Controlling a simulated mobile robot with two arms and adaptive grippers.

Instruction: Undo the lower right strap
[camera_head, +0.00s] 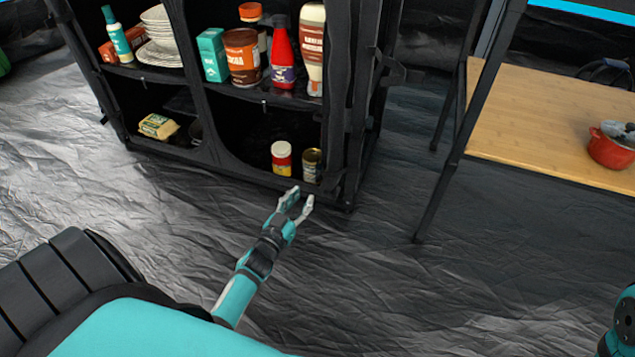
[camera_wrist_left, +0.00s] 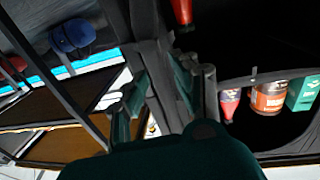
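The black fabric cabinet (camera_head: 215,165) stands ahead with its front open. A rolled dark flap runs down its right front post (camera_head: 338,110). A dark strap-like piece (camera_head: 328,184) shows at the foot of that post, hard to tell from the black fabric. My left gripper (camera_head: 301,196) is just in front of the cabinet's lower right corner, fingers apart with nothing seen between them. In the left wrist view, the open fingers (camera_wrist_left: 165,78) have a dark post and fabric beyond them. I cannot tell whether they touch the strap. My right gripper is out of view.
A wooden table (camera_head: 540,115) with a red pot (camera_head: 608,150) is at right. Crumpled grey floor lies clear in front.

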